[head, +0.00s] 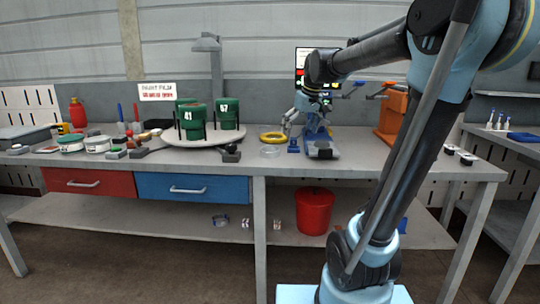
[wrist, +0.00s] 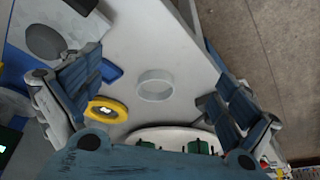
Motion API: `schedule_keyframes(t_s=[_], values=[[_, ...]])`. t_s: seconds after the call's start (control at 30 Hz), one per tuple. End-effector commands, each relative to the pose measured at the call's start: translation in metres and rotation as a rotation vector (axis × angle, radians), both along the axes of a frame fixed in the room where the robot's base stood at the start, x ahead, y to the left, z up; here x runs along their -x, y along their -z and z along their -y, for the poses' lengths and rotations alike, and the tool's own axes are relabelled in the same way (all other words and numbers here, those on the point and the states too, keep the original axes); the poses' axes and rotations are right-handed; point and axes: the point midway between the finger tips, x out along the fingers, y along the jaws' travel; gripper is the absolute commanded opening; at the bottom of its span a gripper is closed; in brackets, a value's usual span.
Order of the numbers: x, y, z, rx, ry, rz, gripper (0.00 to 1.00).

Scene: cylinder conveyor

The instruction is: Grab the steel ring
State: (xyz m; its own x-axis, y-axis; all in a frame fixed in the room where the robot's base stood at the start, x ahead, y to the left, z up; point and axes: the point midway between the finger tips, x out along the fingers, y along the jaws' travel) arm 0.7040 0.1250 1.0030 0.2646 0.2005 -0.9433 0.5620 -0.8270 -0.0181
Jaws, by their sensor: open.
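The steel ring (head: 270,152) is a pale grey, short, open ring lying flat on the bench, near its front edge. In the wrist view the ring (wrist: 155,97) shows beyond and between my spread fingers, apart from both. My gripper (head: 300,116) is open and empty, above the bench behind and to the right of the ring. In the wrist view the two fingers of my gripper (wrist: 160,92) stand wide apart at left and right.
A yellow ring (head: 273,138) lies just behind the steel ring. A round white turntable (head: 190,139) with green cups (head: 192,121) stands to the left. A blue and grey fixture (head: 319,146) stands to the right. The bench's front strip (head: 345,170) is partly clear.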

Motion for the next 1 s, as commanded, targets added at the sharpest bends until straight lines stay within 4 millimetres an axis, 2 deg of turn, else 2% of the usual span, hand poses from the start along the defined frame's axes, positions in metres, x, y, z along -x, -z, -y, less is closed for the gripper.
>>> schedule_keyframes(t_s=[0.03, 0.2, 0.3, 0.47, 0.57, 1.0], values=[[-0.018, -0.01, -0.011, -0.003, -0.031, 0.008, 0.97], [-0.061, -0.032, -0.042, -0.013, -0.118, 0.033, 0.97], [-0.078, -0.039, -0.054, -0.017, -0.15, 0.044, 0.97], [-0.091, -0.043, -0.065, -0.021, -0.178, 0.052, 0.97], [-0.094, -0.036, -0.068, -0.022, -0.181, 0.053, 0.97], [-0.114, 0.035, -0.089, -0.02, -0.181, 0.053, 0.97]])
